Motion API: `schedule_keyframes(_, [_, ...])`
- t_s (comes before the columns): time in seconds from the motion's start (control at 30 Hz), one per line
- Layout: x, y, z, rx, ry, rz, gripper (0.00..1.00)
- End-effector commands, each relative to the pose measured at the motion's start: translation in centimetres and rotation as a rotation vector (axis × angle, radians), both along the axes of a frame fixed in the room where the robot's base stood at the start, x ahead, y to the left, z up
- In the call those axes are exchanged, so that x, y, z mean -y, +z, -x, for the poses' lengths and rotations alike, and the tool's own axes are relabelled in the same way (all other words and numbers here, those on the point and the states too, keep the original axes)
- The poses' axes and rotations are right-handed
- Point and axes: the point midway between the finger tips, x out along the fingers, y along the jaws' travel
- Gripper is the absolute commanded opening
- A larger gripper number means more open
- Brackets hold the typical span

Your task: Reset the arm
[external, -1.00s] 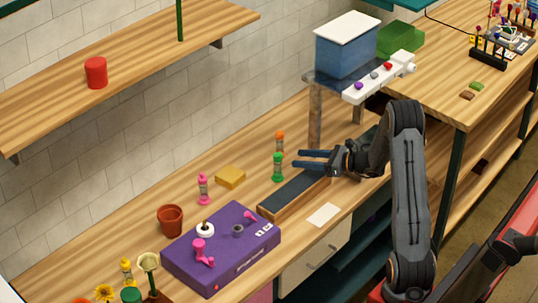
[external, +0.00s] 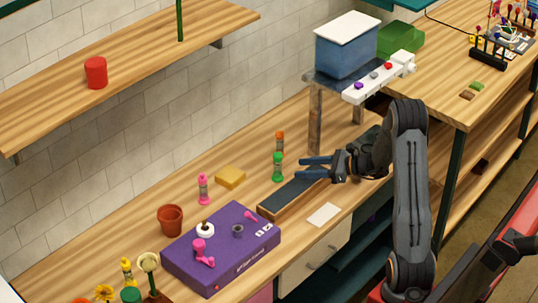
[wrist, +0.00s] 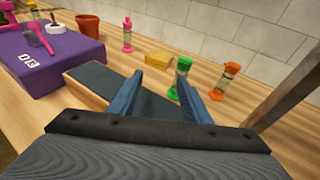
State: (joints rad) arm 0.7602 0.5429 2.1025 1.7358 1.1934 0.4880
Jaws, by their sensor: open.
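My gripper (external: 314,167) is open and empty. It is above the bench, over the far end of a long tray with a dark top (external: 292,193). In the wrist view its two blue fingers (wrist: 158,92) stand apart, with the dark-topped tray (wrist: 98,78) below and to the left. A green-capped bottle (external: 277,167) and an orange-capped bottle (external: 280,141) stand just left of the fingers in the external view. In the wrist view the green one (wrist: 176,92) shows partly behind the right finger.
A purple box (external: 222,262) with small items, a terracotta pot (external: 170,219), a pink bottle (external: 203,188) and a yellow block (external: 230,177) are on the bench. A raised stand with a blue bin (external: 346,52) is behind my gripper. A white card (external: 324,214) lies near the front edge.

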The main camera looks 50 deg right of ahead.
Motion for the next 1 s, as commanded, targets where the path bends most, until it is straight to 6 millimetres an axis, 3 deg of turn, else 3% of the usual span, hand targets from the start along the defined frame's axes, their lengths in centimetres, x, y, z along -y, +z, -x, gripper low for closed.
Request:
schedule_keyframes(0.1, [-6.2,-0.3,2.8,-0.056,0.167,0.122,0.44])
schedule_keyframes(0.2, [-10.8,-1.4,6.2,-0.093,0.334,0.246,0.44])
schedule_keyframes(0.3, [-14.9,-2.3,10.2,-0.114,0.515,0.375,0.44])
schedule_keyframes(0.4, [-19.2,-4.9,13.6,-0.126,0.769,0.557,0.44])
schedule_keyframes(0.5, [-21.8,-6.7,17.5,-0.109,1.025,0.752,0.44])
schedule_keyframes(0.73, [-23.1,-9.3,23.5,0.023,1.533,1.17,0.44])
schedule_keyframes(0.87, [-22.7,-9.9,24.9,0.168,1.808,1.416,0.44])
schedule_keyframes(1.0, [-22.5,-9.9,25.1,0.32,2.012,1.611,0.44])
